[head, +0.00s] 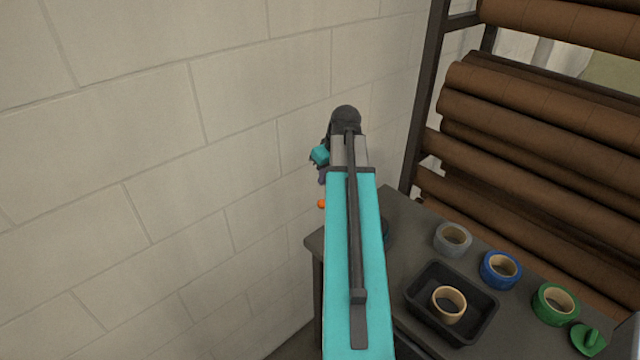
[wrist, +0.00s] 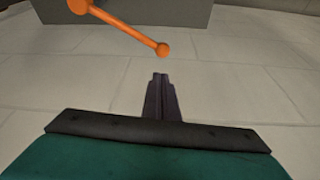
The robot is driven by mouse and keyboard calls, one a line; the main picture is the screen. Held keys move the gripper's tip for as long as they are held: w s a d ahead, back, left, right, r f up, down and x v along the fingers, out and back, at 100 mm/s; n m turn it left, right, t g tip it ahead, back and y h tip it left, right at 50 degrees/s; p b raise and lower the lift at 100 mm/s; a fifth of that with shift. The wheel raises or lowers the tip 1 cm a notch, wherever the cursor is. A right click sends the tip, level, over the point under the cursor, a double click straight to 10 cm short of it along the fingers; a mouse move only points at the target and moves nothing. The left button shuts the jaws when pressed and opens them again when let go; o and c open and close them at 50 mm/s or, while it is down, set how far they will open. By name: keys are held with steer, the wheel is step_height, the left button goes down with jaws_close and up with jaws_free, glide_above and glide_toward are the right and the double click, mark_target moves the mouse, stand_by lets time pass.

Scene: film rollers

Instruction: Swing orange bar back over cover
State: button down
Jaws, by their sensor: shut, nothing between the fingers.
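The orange bar (wrist: 118,25) shows in the wrist view, running from the upper left to a round knob at its lower right end. In the head view only a small orange ball (head: 321,203) shows, just left of my arm; the rest is hidden behind it. My gripper (wrist: 160,76) is shut and empty, its tips just below the knob in the wrist view, with a small gap in the picture. In the head view my gripper is mostly hidden by my arm. A grey block (wrist: 200,15) lies behind the bar; I cannot tell whether it is the cover.
A dark table (head: 405,225) stands right of my arm, bearing a black tray (head: 480,330) with a tan roll of tape, plus grey (head: 453,239), blue (head: 501,269) and green (head: 555,304) tape rolls. A rack of brown rollers (head: 540,125) rises behind. A pale block wall (head: 130,150) fills the left.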

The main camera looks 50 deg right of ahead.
steer(key=p+x, duration=0.2)
steer(key=x, duration=0.7)
steer(key=shift+f+p, duration=0.25)
steer(key=shift+p, duration=0.05)
stand_by(0.3)
